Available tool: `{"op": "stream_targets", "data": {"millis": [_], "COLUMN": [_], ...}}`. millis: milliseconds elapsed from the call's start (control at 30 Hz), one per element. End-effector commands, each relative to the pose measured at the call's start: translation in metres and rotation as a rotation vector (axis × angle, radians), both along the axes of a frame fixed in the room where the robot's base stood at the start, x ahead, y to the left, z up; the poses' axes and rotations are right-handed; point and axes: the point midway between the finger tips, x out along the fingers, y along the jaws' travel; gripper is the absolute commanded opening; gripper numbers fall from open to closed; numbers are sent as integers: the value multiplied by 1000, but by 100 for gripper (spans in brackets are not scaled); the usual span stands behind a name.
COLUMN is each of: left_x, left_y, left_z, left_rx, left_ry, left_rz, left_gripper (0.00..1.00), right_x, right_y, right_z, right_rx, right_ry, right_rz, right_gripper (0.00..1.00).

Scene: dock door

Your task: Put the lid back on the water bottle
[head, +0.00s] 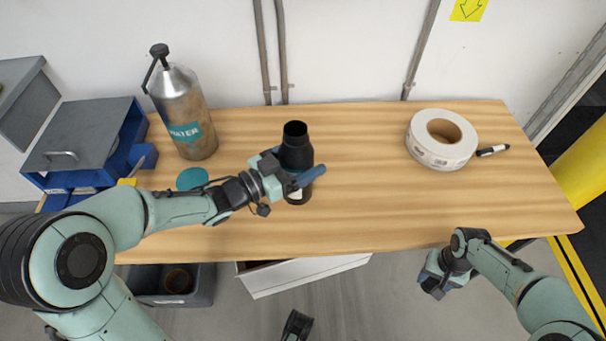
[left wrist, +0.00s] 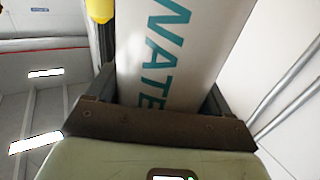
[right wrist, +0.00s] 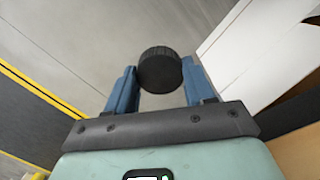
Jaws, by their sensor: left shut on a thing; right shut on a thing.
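The water bottle (head: 295,138) stands upright on the wooden table, dark with a white label and an open, uncovered neck. My left gripper (head: 308,178) is shut around its body from the left and front. In the left wrist view the white label (left wrist: 172,50) with teal letters fills the space between the fingers. My right gripper (head: 434,284) is off the table's front edge, to the right. In the right wrist view it is shut on a round black ribbed lid (right wrist: 159,70), held between the blue fingertips, well apart from the bottle.
A steel flask (head: 184,110) marked WATER stands at the back left. A teal disc (head: 192,179) lies beside my left forearm. Blue drawers (head: 85,145) stand left.

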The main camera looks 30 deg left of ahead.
Motion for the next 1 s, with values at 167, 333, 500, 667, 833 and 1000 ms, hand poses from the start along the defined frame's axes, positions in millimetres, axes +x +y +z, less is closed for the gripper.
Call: {"op": "stream_targets", "data": {"millis": [167, 333, 500, 667, 833, 1000], "left_x": [0, 0, 0, 1, 0, 0], "left_y": [0, 0, 0, 0, 0, 0], "left_z": [-3, -3, -16, -41, -46, -45], "left_rx": [0, 0, -1, -1, 0, 0], "left_ry": [-4, -4, 0, 2, -4, -4], "left_rz": [1, 0, 0, -1, 0, 0], "left_gripper": [26, 26, 26, 26, 26, 26], "right_x": [0, 0, 0, 1, 1, 1], "right_y": [0, 0, 0, 0, 0, 0], "right_z": [-1, -1, -7, -19, -21, -20], "right_rx": [0, 0, 0, 0, 0, 0], "right_ry": [0, 0, 2, 6, 6, 6], "right_rz": [0, 0, 0, 0, 0, 0], "right_gripper": [25, 25, 25, 25, 25, 25]}}
